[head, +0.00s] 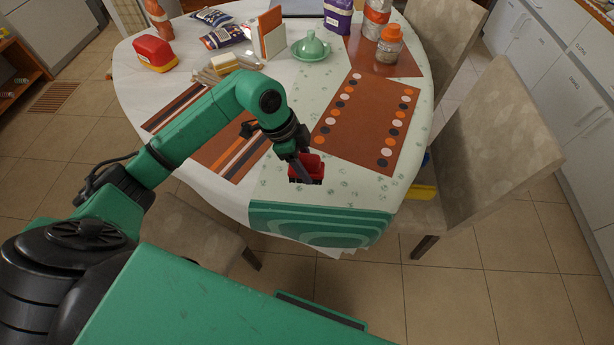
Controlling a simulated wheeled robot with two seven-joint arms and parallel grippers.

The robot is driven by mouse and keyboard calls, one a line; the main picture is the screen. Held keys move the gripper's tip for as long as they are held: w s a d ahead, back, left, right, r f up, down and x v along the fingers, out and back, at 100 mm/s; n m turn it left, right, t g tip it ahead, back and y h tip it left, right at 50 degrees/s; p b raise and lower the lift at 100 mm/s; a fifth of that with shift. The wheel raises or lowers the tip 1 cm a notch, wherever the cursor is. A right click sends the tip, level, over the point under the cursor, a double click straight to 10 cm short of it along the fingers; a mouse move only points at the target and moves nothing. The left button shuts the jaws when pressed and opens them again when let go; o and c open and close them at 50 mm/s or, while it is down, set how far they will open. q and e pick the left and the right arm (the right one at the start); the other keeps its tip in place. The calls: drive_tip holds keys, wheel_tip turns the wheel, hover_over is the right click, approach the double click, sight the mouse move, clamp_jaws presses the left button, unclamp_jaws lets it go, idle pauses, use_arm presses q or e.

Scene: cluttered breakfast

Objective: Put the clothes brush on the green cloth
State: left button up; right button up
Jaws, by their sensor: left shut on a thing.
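My left gripper (301,167) is shut on a red thing with a dark underside, which looks like the clothes brush (312,161). The gripper's fingers hide part of it. It is over the white tablecloth, just behind the green cloth (320,222); I cannot tell whether it touches the table. The green cloth has lighter green bands and lies at the table's front edge, its front part seeming to hang over. No brush is on it. My right gripper is not in view.
An orange placemat (368,120) with dots lies right of the gripper, a striped one (228,148) left. A green lidded dish (311,48), an orange-lidded jar (389,44) and a red-and-yellow thing (155,53) stand farther back. Chairs (500,145) flank the table.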

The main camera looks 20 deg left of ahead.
use_arm(q)
wheel_tip(320, 180, down, 6)
drive_tip(key=shift+r, duration=0.1)
drive_tip(key=shift+f, duration=0.3)
drive_tip(key=o, duration=1.2)
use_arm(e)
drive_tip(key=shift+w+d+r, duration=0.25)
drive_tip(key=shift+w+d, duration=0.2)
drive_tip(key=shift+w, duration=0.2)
use_arm(q)
drive_tip(key=shift+r, duration=0.3)
drive_tip(key=v, duration=1.2)
drive_tip(key=shift+b, duration=0.35)
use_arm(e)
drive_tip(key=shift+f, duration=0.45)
use_arm(q)
drive_tip(key=shift+f, duration=0.1)
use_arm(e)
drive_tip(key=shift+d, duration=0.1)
